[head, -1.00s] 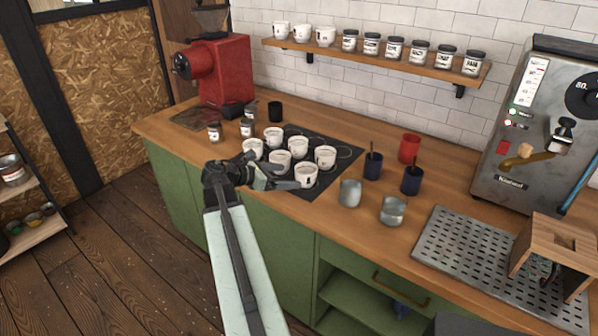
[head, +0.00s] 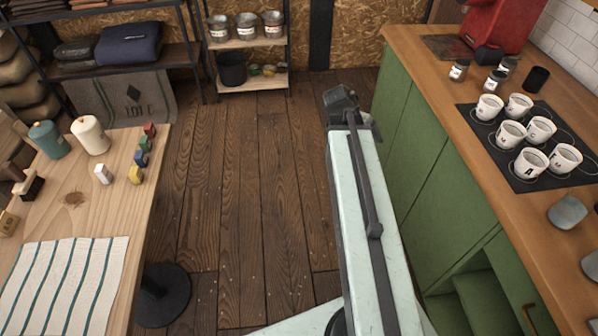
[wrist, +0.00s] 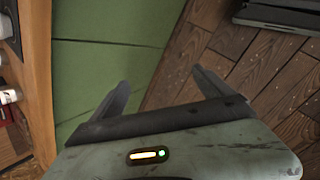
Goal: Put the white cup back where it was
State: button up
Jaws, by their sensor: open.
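Several white cups with dark letters stand upright on a black mat (head: 497,165) on the right-hand counter; one front cup (head: 531,163) is marked "A". Thin ring outlines show on the mat around the cups. I cannot tell which of them is the cup of the task. My gripper (wrist: 160,88) is open and empty in the wrist view, with nothing between its fingers. It is off the counter's front, beside the green cabinet and over the floor. In the head view its fingers are hidden behind the end of my arm.
A grey metal cup (head: 567,211) is in front. At left, a wooden table (head: 75,195) holds a striped cloth (head: 62,285) and canisters. Open floor lies between.

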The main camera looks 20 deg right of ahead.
jog(key=w+a+f+m+y, duration=0.1)
jog(key=a+y, duration=0.1)
jog(key=a, duration=0.8)
jog(key=w+a+f+m+t+y, duration=0.1)
jog(key=a+m+y, duration=0.1)
jog(key=a, duration=0.8)
jog(key=w+a+f+m+y, duration=0.1)
jog(key=a+y, duration=0.1)
jog(key=a, duration=0.8)
jog(key=r+p, duration=0.5)
jog(key=shift+w+d+r, duration=0.15)
jog(key=shift+d+r, duration=0.1)
